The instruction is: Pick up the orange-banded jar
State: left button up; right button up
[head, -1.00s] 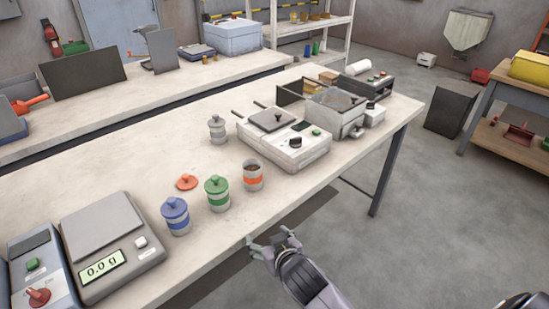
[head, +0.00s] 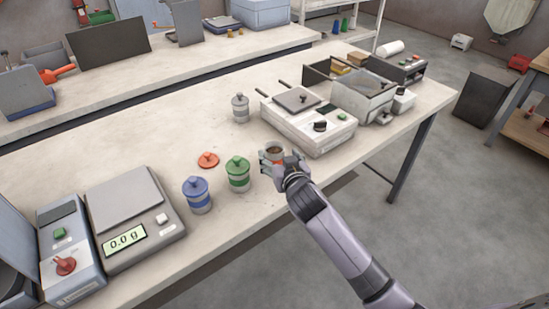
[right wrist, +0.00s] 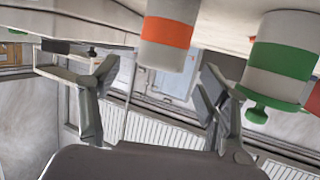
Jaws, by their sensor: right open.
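The orange-banded jar (head: 275,150) stands upright and lidless near the front edge of the bench, with dark contents at its open mouth. In the right wrist view, which looks upside down, the jar (right wrist: 168,32) shows its orange band. My right gripper (head: 281,160) is open at the jar, its fingers on either side of it in the head view and hiding much of its body. In the right wrist view a gap shows between each finger and the jar. An orange lid (head: 208,160) lies on the bench. My left gripper is not in view.
A green-banded jar (head: 238,174) stands close left of my right gripper, with a blue-banded jar (head: 198,195) beyond it. A grey-lidded jar (head: 240,108) stands behind. A white sealer-like machine (head: 310,125) is at the right rear, and a scale (head: 135,220) at the left.

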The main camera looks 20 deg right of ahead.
aim_at(272, 145)
jog(key=shift+p+x, duration=0.45)
jog(key=shift+x, duration=2.35)
jog(key=shift+a+f, duration=0.1)
jog(key=shift+f, duration=0.05)
jog(key=shift+s, duration=0.1)
jog(key=shift+c, duration=0.5)
jog(key=c, duration=1.5)
jog(key=shift+c, duration=0.2)
jog(key=shift+r, duration=0.2)
